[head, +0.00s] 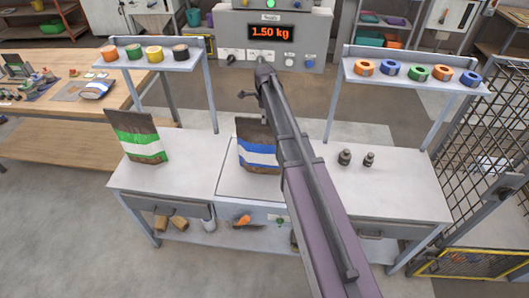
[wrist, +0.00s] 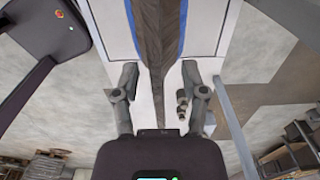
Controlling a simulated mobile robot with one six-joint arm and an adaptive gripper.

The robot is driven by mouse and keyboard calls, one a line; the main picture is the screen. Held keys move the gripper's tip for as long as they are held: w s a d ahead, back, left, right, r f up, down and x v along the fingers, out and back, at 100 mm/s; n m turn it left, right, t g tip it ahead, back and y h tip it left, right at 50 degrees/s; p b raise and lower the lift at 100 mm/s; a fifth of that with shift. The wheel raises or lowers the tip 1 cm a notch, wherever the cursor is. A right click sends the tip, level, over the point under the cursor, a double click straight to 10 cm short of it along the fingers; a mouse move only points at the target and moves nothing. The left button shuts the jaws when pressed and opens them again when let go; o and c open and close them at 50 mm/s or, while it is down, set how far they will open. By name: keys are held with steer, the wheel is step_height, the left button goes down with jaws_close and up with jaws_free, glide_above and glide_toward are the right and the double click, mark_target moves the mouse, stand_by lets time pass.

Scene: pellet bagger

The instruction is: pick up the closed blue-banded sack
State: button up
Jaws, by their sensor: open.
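A blue-banded sack (head: 257,153) with a dark brown top stands upright on the middle of the grey bench, partly hidden by my arm in the head view. In the wrist view the sack (wrist: 157,35) is seen from above as a dark strip with blue edges, narrowing toward my gripper (wrist: 159,78). The two fingers are spread open on either side of the sack's narrow end, with gaps to both. How far above or beside it they are I cannot tell. In the head view my gripper (head: 257,80) is above and behind the sack, small and dark.
A green-banded sack (head: 137,138) stands at the bench's left. Two small dark weights (head: 357,158) stand right of the blue-banded sack. Raised shelves with tape rolls flank the bench. A display (head: 271,32) reads 1.50 kg.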

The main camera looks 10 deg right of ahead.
steer(key=shift+s+a+f+b, duration=0.1)
steer(key=shift+s+f+b, duration=0.05)
steer(key=shift+f+b, duration=0.45)
steer(key=shift+s+f+b, duration=0.1)
steer(key=shift+f+b, duration=0.3)
steer(key=shift+f, duration=0.25)
steer(key=shift+f+b, duration=0.95)
